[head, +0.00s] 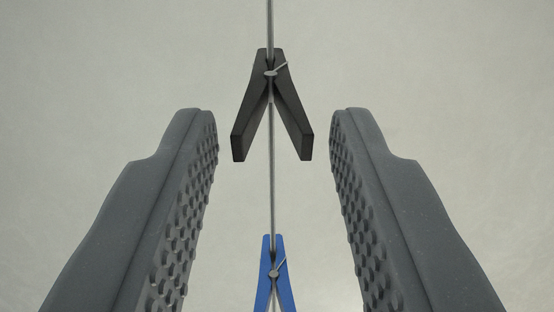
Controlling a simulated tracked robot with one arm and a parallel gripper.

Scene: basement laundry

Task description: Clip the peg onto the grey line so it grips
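My gripper (274,130) is open, with one studded grey finger on each side of the picture. A black peg (291,112) is between and slightly beyond the fingertips, its two legs spread toward me, with a clear gap to each finger. The thin grey line (272,190) runs up the middle of the picture, passing between the peg's legs and on above its jaws. The peg's jaw end appears to be at the line; whether the jaws grip it cannot be told. A blue peg (284,285) is also at the line, lower down, partly cut off by the bottom edge.
Behind everything is a plain pale surface (440,80). The space to the left and right of the line is clear. The blue peg lies along the line between the rear parts of my fingers in the picture.

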